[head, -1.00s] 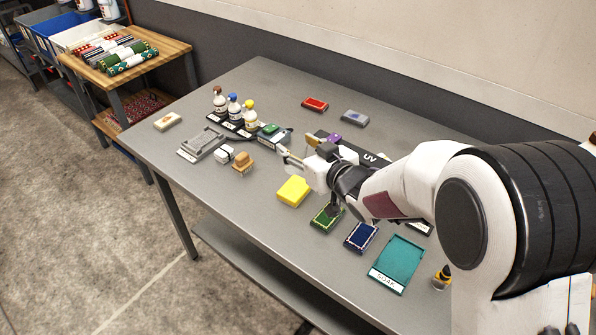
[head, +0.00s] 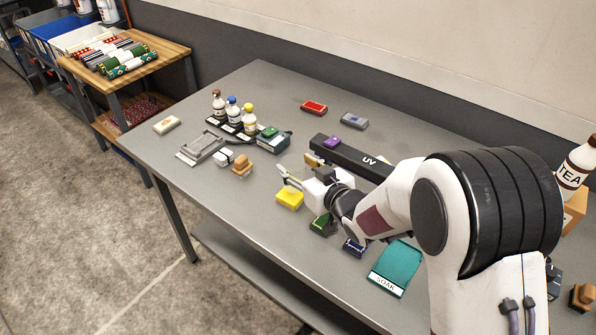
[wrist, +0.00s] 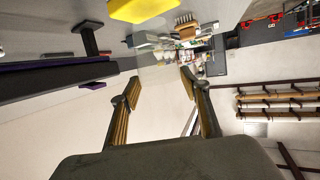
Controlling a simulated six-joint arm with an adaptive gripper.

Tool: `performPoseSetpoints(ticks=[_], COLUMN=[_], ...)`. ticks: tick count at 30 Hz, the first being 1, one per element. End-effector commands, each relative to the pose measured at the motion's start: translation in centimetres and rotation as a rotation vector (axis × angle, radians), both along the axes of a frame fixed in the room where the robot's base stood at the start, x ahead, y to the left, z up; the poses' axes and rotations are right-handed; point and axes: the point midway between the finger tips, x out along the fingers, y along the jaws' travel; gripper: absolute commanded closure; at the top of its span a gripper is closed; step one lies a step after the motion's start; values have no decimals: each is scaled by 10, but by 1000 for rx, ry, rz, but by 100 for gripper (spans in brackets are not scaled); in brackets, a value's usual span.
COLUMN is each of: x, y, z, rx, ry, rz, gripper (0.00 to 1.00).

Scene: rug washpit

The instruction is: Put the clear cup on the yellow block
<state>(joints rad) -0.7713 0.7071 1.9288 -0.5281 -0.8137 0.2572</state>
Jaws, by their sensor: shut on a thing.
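My gripper (head: 287,178) hangs over the table just above and behind the yellow block (head: 290,200) in the head view. In the wrist view, my gripper (wrist: 160,83) has its two fingers apart, with the see-through clear cup (wrist: 163,65) between their tips. The cup is faint and hard to make out in the head view. The yellow block (wrist: 140,9) shows at the top edge of the wrist view, close to the cup and apparently apart from it. The block lies flat on the table, and its top looks bare.
A black UV bar (head: 350,158) lies behind my gripper. A green pad (head: 322,224) and a teal soak tray (head: 397,268) lie to the front right. A tan brush (head: 242,164) and several bottles stand to the left. The table's front left is clear.

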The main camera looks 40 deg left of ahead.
Motion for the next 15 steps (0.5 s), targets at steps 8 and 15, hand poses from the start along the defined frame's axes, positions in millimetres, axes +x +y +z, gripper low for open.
performPoseSetpoints(ticks=[8, 15], x=[0, 0], y=[0, 0], z=[-16, -16], rx=[1, 1], ry=[-1, -1], rz=[-1, -1], gripper=[63, 63])
